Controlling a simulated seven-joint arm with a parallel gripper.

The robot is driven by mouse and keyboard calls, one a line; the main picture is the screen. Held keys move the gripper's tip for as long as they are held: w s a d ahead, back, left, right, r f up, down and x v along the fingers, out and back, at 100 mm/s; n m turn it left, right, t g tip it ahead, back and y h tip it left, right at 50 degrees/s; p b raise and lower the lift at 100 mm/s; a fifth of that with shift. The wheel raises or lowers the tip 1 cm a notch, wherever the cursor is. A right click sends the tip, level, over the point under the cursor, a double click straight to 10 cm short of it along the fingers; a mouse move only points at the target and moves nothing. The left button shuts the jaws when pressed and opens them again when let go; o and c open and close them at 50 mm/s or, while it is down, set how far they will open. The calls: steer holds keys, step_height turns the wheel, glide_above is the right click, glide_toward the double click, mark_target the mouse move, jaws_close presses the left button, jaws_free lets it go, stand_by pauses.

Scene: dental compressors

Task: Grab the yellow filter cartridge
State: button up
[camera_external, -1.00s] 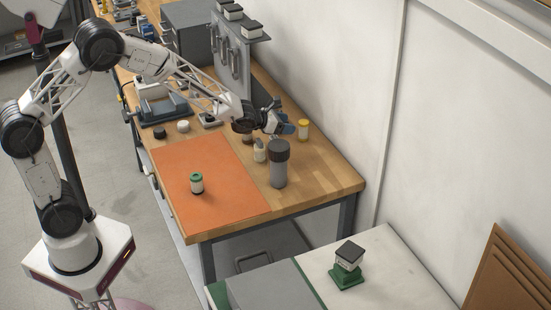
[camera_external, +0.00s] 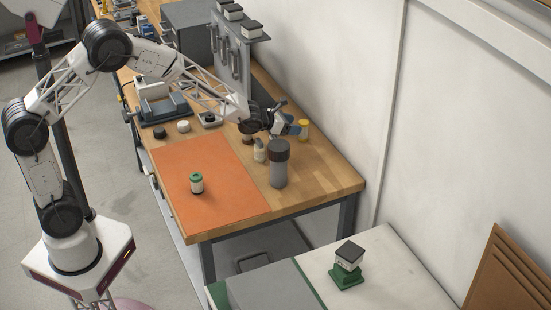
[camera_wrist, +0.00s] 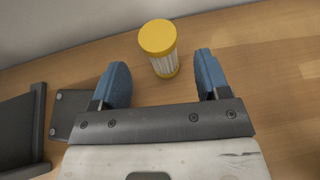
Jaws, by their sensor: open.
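The yellow filter cartridge (camera_external: 304,128) stands upright on the wooden workbench near the wall. It has a yellow cap and a pale ribbed body. In the wrist view the cartridge (camera_wrist: 159,48) is ahead of my gripper (camera_wrist: 160,80), roughly between the lines of its two blue fingers but a little beyond their tips. My gripper (camera_external: 295,120) is open and empty in the external view, just left of the cartridge. The fingers do not visibly touch it.
A grey canister with a dark lid (camera_external: 279,163) and a small pale bottle (camera_external: 260,151) stand in front of my gripper. A green-capped cartridge (camera_external: 196,183) stands on the orange mat (camera_external: 220,205). A grey panel (camera_external: 231,65) rises behind the arm.

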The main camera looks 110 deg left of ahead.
mark_target(304, 126)
steer(key=shift+x, duration=2.6)
steer(key=c, duration=1)
steer(key=shift+r, duration=0.1)
steer(key=shift+r, duration=4.9)
